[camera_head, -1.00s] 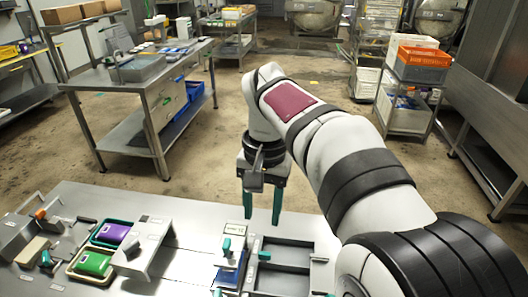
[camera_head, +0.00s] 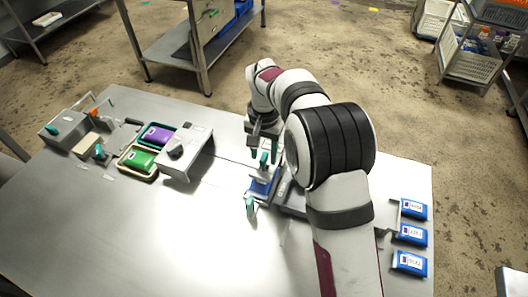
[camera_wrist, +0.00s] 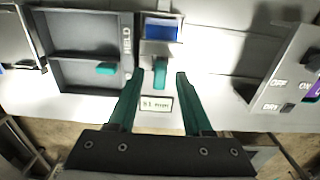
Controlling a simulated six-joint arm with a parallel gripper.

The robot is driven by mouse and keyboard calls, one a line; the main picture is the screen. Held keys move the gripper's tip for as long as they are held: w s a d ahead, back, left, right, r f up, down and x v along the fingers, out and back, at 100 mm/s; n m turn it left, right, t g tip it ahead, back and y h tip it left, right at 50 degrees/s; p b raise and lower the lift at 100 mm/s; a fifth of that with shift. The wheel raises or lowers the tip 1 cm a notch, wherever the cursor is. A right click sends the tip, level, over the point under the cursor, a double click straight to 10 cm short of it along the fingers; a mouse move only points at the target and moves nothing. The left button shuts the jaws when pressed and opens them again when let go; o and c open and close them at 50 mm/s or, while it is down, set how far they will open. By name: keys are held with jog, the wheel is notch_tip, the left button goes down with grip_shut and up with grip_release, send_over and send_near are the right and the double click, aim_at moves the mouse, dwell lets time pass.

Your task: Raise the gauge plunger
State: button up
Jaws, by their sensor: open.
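The gauge is at the middle of the bench, with a blue pouch (camera_head: 263,186) in it. A small display plate reading about "31 mm" (camera_wrist: 157,104) is just below the knob in the wrist view. My gripper (camera_wrist: 160,74) is open and empty. Its teal fingers are either side of the knob in that view; whether they are down at its height I cannot tell. The gripper (camera_head: 262,151) partly overlaps the gauge in the head view.
A dark tray marked "HELD" (camera_wrist: 84,80) with a teal knob lies beside the gauge. A grey housing with a dial (camera_head: 188,157) and trays with green (camera_head: 139,160) and purple pouches stand to the left. Several blue pouches (camera_head: 412,236) lie at the right. The front bench is clear.

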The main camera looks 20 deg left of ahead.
jog(key=shift+f, duration=0.2)
grip_shut()
dwell(1.3)
